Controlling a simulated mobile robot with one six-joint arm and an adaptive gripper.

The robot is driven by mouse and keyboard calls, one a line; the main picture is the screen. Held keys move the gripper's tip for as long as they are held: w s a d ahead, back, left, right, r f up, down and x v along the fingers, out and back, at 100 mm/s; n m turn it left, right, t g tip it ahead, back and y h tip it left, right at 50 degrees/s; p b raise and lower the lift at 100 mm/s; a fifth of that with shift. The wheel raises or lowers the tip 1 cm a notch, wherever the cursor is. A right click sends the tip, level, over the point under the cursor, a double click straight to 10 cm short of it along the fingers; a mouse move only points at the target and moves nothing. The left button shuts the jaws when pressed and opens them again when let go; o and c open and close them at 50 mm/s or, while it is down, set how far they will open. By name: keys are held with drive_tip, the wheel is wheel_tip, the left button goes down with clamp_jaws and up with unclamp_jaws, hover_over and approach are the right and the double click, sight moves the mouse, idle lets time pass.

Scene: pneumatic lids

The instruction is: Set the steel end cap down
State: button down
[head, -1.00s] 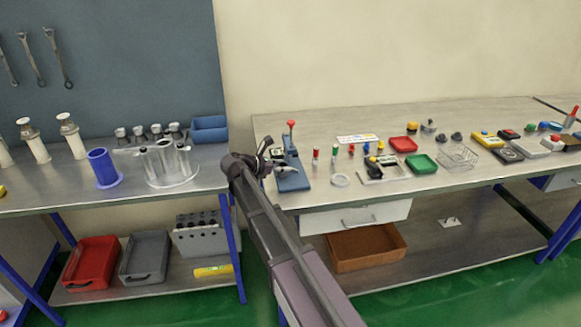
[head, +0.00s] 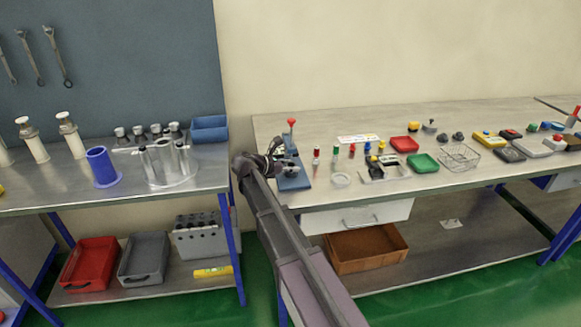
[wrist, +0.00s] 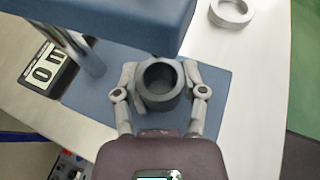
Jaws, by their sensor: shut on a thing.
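The steel end cap (wrist: 162,84) is a dark grey round cup with its hollow facing the wrist camera. My gripper (wrist: 161,88) is shut on it, one finger on each side. In the wrist view it is over the blue base plate (wrist: 208,108) of a press; I cannot tell whether it touches the plate. In the head view my gripper (head: 280,163) is at the press (head: 294,181), at the left end of the right bench. The cap cannot be made out there.
The blue press head (wrist: 110,18) overhangs close to the cap. A metal post (wrist: 86,55) and a counter display (wrist: 46,68) stand left. A pale ring (wrist: 232,11) lies on the bench to the right, also in the head view (head: 341,180). Red (head: 405,144) and green (head: 423,163) trays lie farther right.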

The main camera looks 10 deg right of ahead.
drive_tip(key=shift+c, duration=0.8)
unclamp_jaws()
drive_tip(key=shift+r, duration=0.1)
drive_tip(key=shift+r+p, duration=0.15)
drive_tip(key=shift+p, duration=0.15)
drive_tip(key=p+v, duration=0.4)
drive_tip(key=v, duration=0.8)
drive_tip(key=shift+d, duration=0.15)
